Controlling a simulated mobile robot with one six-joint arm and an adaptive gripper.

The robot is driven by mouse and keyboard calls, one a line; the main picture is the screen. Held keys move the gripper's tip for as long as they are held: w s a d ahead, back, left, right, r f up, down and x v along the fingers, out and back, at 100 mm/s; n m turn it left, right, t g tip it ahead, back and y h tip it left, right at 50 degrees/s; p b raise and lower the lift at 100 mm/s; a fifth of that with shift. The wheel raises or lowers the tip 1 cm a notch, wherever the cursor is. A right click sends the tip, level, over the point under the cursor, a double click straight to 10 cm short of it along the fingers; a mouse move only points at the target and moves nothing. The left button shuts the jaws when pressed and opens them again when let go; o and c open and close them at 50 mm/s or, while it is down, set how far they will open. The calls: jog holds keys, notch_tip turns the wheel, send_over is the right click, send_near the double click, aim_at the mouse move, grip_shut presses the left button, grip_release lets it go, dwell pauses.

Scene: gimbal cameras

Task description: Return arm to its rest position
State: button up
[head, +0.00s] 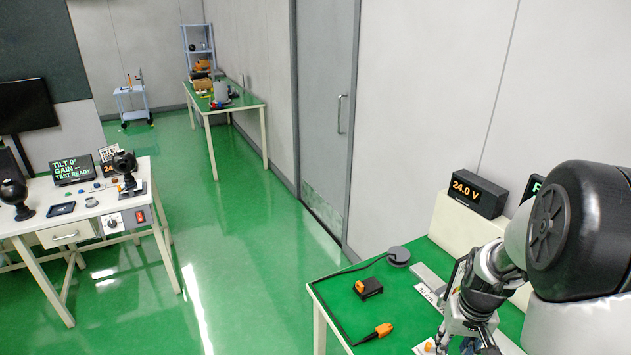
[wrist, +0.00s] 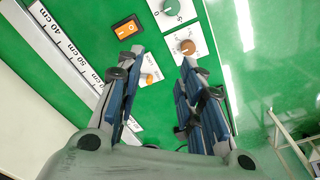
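My arm reaches down over the green-topped bench (head: 405,313) at the lower right of the head view. My gripper (head: 468,343) hangs over the bench there, partly cut off by the lower edge. In the wrist view my gripper (wrist: 161,57) is open, its two blue-padded fingers apart with nothing between them. A small orange part on a white plate (wrist: 150,78) shows beyond the gap between the fingers.
The wrist view shows an orange switch (wrist: 128,27), a green knob (wrist: 172,6), a brown knob (wrist: 187,47) and a ruler (wrist: 68,46). An orange-handled connector (head: 383,330) and a 24.0 V display (head: 478,194) are near my arm. The floor left of the bench is clear.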

jog(key=s+a+r+n+t, duration=0.1)
jog(key=s+a+r, duration=0.1)
jog(key=a+r, duration=0.4)
jog(key=s+a+r+t, duration=0.1)
jog(key=s+a+r, duration=0.2)
jog(key=a+r, duration=0.35)
jog(key=s+a+r+n+t, duration=0.2)
jog(key=s+a+r, duration=0.5)
jog(key=s, duration=0.4)
jog(key=shift+s+b, duration=0.3)
jog(key=shift+s, duration=0.05)
